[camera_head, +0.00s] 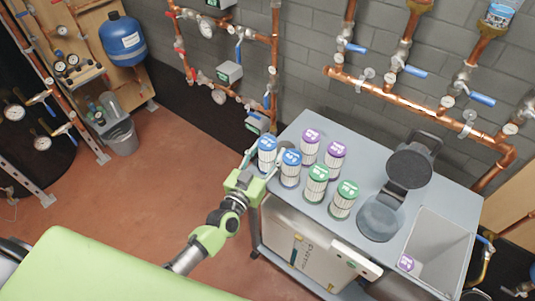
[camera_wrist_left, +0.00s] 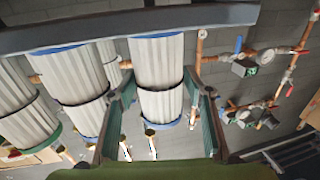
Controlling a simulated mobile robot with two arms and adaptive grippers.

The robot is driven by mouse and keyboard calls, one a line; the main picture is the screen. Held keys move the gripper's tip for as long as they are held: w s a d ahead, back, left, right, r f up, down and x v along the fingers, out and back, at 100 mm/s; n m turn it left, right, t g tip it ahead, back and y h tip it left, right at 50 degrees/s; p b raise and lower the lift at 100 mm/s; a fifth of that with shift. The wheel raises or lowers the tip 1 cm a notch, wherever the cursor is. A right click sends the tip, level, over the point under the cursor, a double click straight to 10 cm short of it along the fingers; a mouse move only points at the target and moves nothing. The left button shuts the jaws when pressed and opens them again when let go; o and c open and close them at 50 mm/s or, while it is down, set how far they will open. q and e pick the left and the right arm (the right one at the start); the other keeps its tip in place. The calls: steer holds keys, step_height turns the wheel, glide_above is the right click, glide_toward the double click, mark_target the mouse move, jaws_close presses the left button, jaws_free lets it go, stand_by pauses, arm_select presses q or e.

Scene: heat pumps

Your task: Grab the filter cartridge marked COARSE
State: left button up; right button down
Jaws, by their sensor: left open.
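Two blue-capped cartridges stand on the grey cart top: a left one (camera_head: 267,152) and one beside it (camera_head: 290,168). Two purple-capped cartridges (camera_head: 309,148) (camera_head: 335,156) stand behind, and two green-capped ones (camera_head: 316,184) (camera_head: 344,200) to the right. Their cap marks are too small to read, so I cannot tell which is COARSE. My left gripper (camera_head: 264,161) is open, with its fingers on either side of the left blue-capped cartridge. In the left wrist view this white pleated cartridge (camera_wrist_left: 160,75) is between the fingers (camera_wrist_left: 161,110); contact is unclear. My right gripper is not in view.
Copper pipes (camera_head: 420,98) run along the wall behind. Neighbouring cartridges stand close to the left gripper.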

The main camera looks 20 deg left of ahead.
arm_select(q)
steer(key=c, duration=1)
